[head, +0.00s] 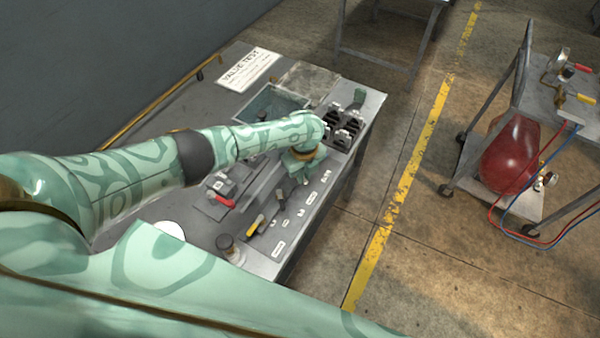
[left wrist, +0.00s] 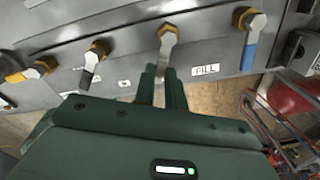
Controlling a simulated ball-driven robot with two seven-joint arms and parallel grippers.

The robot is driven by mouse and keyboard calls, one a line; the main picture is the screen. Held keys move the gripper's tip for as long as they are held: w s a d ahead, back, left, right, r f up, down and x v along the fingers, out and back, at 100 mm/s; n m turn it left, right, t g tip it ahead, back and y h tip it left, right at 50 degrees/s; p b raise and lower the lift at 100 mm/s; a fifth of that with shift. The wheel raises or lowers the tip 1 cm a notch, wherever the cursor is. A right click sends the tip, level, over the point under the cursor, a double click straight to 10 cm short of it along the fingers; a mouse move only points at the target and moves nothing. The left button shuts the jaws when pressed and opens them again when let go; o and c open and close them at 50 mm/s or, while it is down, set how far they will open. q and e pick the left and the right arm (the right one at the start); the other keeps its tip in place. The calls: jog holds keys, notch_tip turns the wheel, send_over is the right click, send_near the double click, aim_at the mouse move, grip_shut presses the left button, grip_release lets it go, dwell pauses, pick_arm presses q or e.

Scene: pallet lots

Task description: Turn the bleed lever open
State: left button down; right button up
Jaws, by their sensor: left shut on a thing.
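In the left wrist view a row of levers with brass hubs runs along a grey panel (left wrist: 120,30). My left gripper (left wrist: 163,78) is shut on a bare metal lever (left wrist: 168,42) that points down between its fingers. A FILL label (left wrist: 207,70) sits just right of this lever. Other labels are too small or hidden, so I cannot tell which lever is the bleed one. In the head view my left gripper (head: 303,168) is at the front edge of the test bench (head: 180,110), partly hidden by its wrist. My right gripper is not in view.
A blue-handled lever (left wrist: 250,50) is to the right, a black-handled one (left wrist: 90,70) to the left. On the bench are a red handle (head: 222,202) and a sign (head: 248,70). A cart with a red tank (head: 510,155) stands right, beyond clear floor.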

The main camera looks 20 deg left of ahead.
pick_arm(q)
jog(key=n, duration=0.1)
jog(key=w+n, duration=0.1)
jog(key=n, duration=0.1)
jog(key=shift+d, duration=0.2)
jog(key=shift+w+n, duration=0.4)
jog(key=shift+n, duration=0.6)
jog(key=c, duration=1.5)
grip_release()
jog(key=shift+o, duration=0.2)
notch_tip(320, 180, up, 16)
jog(key=p, duration=0.8)
jog(key=shift+r, duration=0.2)
